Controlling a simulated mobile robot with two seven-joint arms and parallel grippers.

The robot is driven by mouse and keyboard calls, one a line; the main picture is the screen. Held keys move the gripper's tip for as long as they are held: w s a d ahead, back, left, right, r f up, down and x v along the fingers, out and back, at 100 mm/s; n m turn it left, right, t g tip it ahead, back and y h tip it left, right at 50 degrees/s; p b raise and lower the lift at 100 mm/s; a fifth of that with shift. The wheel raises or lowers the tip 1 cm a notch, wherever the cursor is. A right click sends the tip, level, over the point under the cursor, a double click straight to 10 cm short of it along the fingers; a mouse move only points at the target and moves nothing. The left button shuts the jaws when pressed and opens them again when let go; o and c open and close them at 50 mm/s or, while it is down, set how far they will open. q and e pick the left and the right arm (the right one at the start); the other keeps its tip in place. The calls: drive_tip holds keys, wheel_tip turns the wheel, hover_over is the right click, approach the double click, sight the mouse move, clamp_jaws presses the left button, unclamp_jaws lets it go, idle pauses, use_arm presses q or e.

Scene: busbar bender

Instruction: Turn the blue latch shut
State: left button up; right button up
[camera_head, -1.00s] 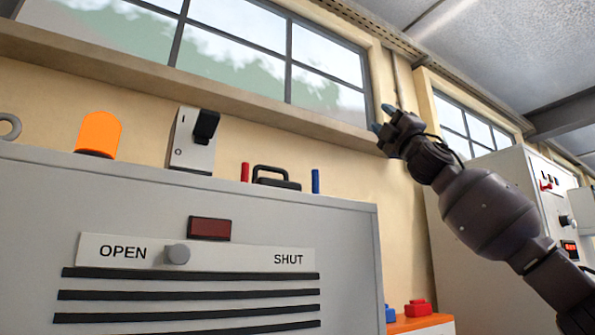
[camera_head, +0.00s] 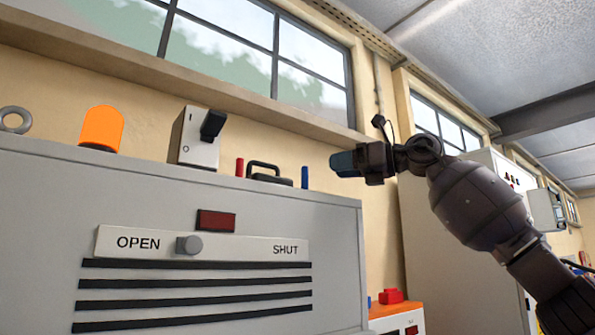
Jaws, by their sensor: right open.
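A thin blue upright piece (camera_head: 305,177) stands on the top right of the grey machine (camera_head: 340,240); I cannot tell whether it is the latch. The machine's front has a plate (camera_head: 255,247) marked OPEN on the left and SHUT on the right. A grey knob (camera_head: 189,244) sits on the plate, nearer OPEN. My right gripper (camera_head: 338,163) is open, with its teal fingers pointing left. In the picture it is just above and right of the blue piece, apart from it. My left gripper is not in view.
A red upright piece (camera_head: 239,167), a black handle (camera_head: 270,174), a switch box (camera_head: 199,140), an orange lamp (camera_head: 101,128) and a grey ring (camera_head: 15,120) line the machine's top. An orange-topped cabinet (camera_head: 402,309) stands low at right. A tall grey cabinet (camera_head: 410,215) stands behind my arm.

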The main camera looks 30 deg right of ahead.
sight(304, 184)
drive_tip(key=p+x, duration=0.2)
drive_tip(key=x, duration=0.8)
drive_tip(key=shift+w+a+p, duration=0.2)
drive_tip(key=shift+a+p, duration=0.05)
drive_tip(key=shift+p, duration=0.1)
clamp_jaws()
